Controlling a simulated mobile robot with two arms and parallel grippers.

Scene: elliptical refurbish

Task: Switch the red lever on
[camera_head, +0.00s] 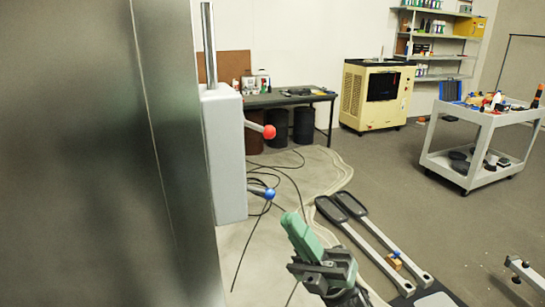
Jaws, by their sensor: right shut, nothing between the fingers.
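The red lever (269,132) is a grey rod with a red ball at its end. It sticks out to the right from the upper part of a light grey box (228,160) and slopes slightly down. A second lever with a blue ball (270,193) sticks out lower on the same box. My right gripper (292,221) has green fingers and comes in from the bottom. Its fingers are shut with nothing between them. In the picture it is below and right of both levers, apart from them. My left gripper is not in view.
A large dark metal panel (90,150) fills the left side. Black cables (283,173) lie on the floor by the box. A dark table (285,98), a cream machine (376,95) and a white cart (472,128) stand farther back.

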